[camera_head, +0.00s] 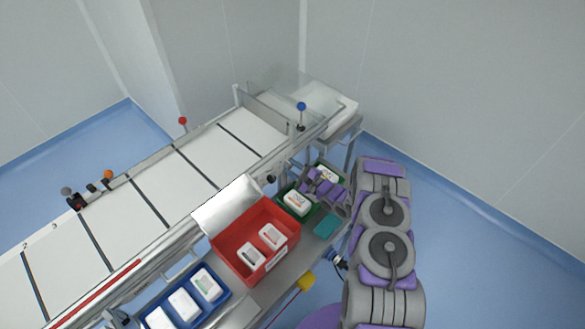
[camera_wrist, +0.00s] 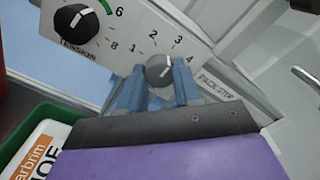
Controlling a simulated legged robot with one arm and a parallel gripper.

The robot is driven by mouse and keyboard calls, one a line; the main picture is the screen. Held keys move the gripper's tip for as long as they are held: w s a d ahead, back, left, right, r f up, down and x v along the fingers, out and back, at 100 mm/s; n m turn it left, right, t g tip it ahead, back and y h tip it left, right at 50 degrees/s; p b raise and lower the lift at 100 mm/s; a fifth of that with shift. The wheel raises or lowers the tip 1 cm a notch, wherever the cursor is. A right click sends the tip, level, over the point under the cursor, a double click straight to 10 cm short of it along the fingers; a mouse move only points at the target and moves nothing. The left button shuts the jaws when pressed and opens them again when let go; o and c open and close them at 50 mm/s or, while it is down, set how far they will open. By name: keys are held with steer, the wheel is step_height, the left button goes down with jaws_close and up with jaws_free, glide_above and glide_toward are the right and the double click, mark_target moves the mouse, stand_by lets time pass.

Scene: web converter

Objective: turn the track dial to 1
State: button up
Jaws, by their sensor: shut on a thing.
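The small grey dial (camera_wrist: 159,71), with numbers 1 to 4 around it, is on the light panel in the wrist view. Its white mark leans up and right, roughly toward the 3. Its name is not visible; my gripper covers the area below it. My gripper (camera_wrist: 158,84) has its blue fingers on either side of this dial, shut on it. In the head view my gripper (camera_head: 318,184) is at the near side of the conveyor, above the green bin, and the small dial cannot be made out there.
A larger black dial marked TENSION (camera_wrist: 75,24) is left of the small dial. A green bin (camera_wrist: 37,122) with a printed pack is close at lower left. A red bin (camera_head: 228,262) and blue bin (camera_head: 221,304) stand along the conveyor (camera_head: 185,175).

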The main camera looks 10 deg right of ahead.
steer(key=shift+c, duration=0.6)
steer(key=shift+n, duration=0.3)
steer(key=n, duration=0.2)
steer(key=shift+n+p, duration=0.35)
steer(key=shift+n, duration=0.05)
steer(key=n, duration=0.5)
steer(key=shift+f+p, duration=0.1)
steer(key=shift+p, duration=0.2)
steer(key=n, duration=0.4)
steer(key=shift+s+n, duration=0.1)
steer(key=shift+n, duration=0.3)
steer(key=shift+a+f+n, duration=0.1)
steer(key=shift+f+n, duration=0.05)
steer(key=shift+n, duration=2.15)
steer(key=shift+s, duration=0.1)
